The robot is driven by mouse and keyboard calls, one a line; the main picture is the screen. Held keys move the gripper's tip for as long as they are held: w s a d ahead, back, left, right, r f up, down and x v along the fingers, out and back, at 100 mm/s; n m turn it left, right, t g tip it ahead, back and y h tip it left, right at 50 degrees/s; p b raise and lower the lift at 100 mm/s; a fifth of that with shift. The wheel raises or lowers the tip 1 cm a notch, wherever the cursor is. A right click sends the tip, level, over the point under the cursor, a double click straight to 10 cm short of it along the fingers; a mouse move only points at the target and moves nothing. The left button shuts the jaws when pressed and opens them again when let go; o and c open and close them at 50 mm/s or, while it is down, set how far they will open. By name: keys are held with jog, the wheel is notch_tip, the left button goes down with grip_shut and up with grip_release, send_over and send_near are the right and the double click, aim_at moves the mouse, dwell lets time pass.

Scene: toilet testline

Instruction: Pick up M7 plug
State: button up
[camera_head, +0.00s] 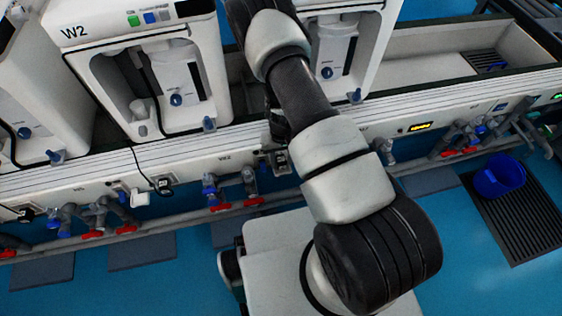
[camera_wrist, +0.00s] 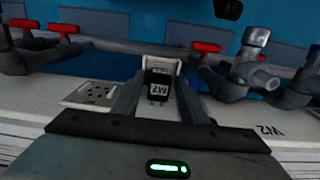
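The M7 plug (camera_wrist: 159,84) is a small black block with a white M7 label. In the wrist view it sits at the middle, in front of a pale socket part on the white panel. My gripper (camera_wrist: 160,82) has one finger on each side of the plug. The fingers are apart, and a narrow gap seems to show beside the plug, clearest on its right. Contact is hard to judge. In the head view my arm covers most of the gripper, near a dark labelled plug (camera_head: 281,160) on the panel; its label is too small to read.
Red-handled valves (camera_wrist: 206,47) and grey pipes (camera_wrist: 250,70) stand close beyond the gripper. A socket plate (camera_wrist: 92,95) lies left of the plug. In the head view, the W2 machine (camera_head: 150,70) stands behind the panel, and a blue bucket (camera_head: 498,177) is at right.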

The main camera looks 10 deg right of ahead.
aim_at(282, 161)
grip_shut()
notch_tip(282, 161, up, 10)
jog(key=p, duration=0.2)
dwell(0.4)
